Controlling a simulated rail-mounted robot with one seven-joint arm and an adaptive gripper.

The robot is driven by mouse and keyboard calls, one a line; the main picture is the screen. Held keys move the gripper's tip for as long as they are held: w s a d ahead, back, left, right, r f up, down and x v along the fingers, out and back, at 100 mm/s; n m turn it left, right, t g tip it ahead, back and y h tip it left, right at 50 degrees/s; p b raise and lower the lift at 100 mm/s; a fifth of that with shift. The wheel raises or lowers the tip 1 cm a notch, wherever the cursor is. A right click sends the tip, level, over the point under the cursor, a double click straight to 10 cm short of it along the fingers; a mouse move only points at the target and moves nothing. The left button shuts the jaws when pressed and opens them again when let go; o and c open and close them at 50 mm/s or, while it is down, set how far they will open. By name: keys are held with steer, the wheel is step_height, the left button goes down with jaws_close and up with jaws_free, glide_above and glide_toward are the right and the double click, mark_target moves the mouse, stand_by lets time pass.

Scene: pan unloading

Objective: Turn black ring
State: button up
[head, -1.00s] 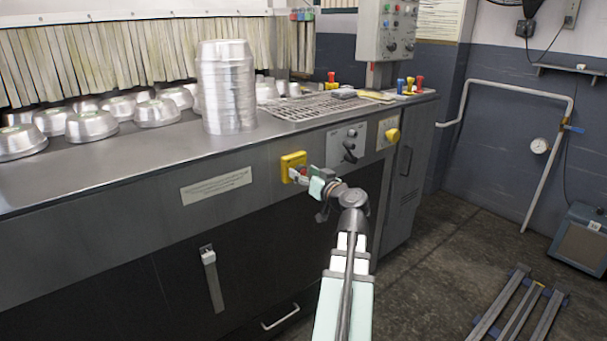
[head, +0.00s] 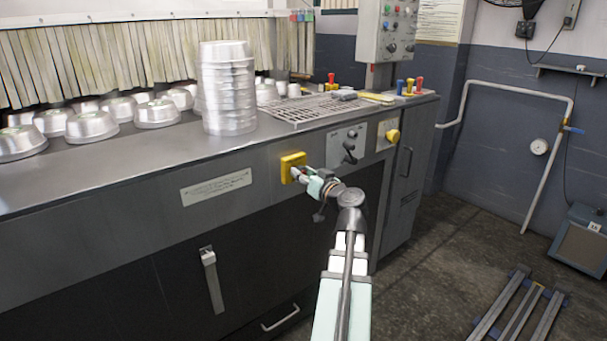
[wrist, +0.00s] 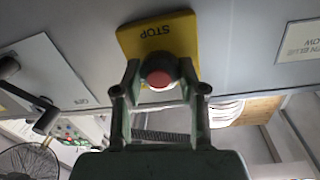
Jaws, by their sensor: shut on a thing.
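A yellow plate marked STOP (wrist: 158,36) is fixed to the front of the steel machine; it also shows in the head view (head: 290,165). A red button (wrist: 160,81) stands out from it, with a dark ring (wrist: 158,63) around its base. In the wrist view, where the lettering is upside down, my gripper (wrist: 160,76) has one finger on each side of the ring and is shut on it. In the head view my gripper (head: 304,177) reaches to the plate and mostly hides the button and ring.
A black lever (head: 349,151) and a yellow knob (head: 392,135) stick out to the right of the plate. A stack of metal pans (head: 227,90) stands on the steel counter (head: 160,165) above. A latch handle (head: 211,278) hangs lower left.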

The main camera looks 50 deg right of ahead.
steer(key=m+p, duration=0.1)
steer(key=m, duration=0.3)
steer(key=shift+r+p, duration=0.15)
steer(key=shift+p, duration=0.2)
steer(key=shift+d+m+g+y+p, duration=0.1)
steer(key=shift+m+g+y+p, duration=0.2)
steer(key=shift+m+p, duration=1.05)
steer(key=shift+m+b, duration=0.45)
steer(key=shift+m, duration=0.1)
steer(key=o, duration=1.2)
steer(key=shift+c, duration=0.2)
steer(key=shift+s, duration=0.1)
steer(key=v, duration=0.7)
steer(key=shift+s, duration=0.2)
